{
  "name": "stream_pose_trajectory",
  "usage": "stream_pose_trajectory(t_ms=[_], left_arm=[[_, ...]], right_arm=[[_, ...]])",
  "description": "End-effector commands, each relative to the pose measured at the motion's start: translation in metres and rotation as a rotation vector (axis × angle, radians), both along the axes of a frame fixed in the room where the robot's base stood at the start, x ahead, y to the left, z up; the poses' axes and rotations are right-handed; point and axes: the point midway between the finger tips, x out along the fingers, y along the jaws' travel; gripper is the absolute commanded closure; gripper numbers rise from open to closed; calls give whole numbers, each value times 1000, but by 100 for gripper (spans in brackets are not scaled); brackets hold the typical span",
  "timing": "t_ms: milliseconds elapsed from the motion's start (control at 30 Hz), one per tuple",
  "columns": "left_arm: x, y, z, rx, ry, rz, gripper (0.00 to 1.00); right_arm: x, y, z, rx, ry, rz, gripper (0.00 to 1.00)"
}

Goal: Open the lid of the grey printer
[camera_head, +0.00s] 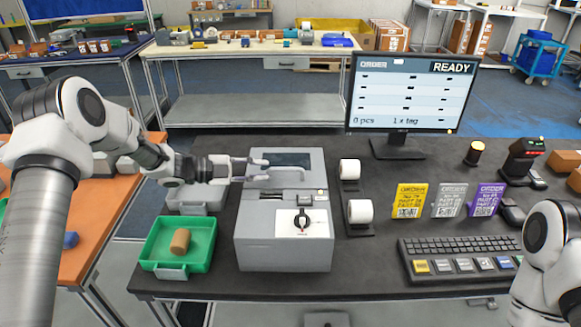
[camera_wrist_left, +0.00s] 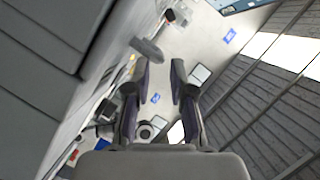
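The grey printer (camera_head: 283,246) stands on the dark table left of centre, with a black knob on a white panel at its front. Its lid (camera_head: 310,178), with a dark window, is at the top rear; I cannot tell whether it is fully closed. My left gripper (camera_head: 262,170) reaches in from the left at the lid's left edge, fingers apart. In the left wrist view the two fingers (camera_wrist_left: 163,78) are spread with nothing between them, and a grey surface fills the left side. Contact with the lid cannot be told. Only my right arm shows at bottom right; its gripper is out of view.
A green bin (camera_head: 205,262) holding a brown cylinder (camera_head: 180,241) is left of the printer. Two white label rolls (camera_head: 360,211) stand right of it. A monitor (camera_head: 410,95), order cards (camera_head: 410,201) and a keyboard (camera_head: 460,252) are farther right.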

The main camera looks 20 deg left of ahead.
Motion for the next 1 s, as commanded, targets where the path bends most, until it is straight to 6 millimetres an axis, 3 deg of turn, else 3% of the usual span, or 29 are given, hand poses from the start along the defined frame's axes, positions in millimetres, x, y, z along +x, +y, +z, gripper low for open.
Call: stream_pose_trajectory(t_ms=[433,700,800,1000], left_arm=[[38,-59,-13,1,2,-2,77],[40,-62,-16,0,2,0,77],[40,-62,-16,0,2,0,100],[41,-62,-16,0,2,0,100]], right_arm=[[0,0,22,0,1,0,60],[0,0,21,0,1,0,60],[0,0,21,0,1,0,60],[0,0,21,0,1,0,60]])
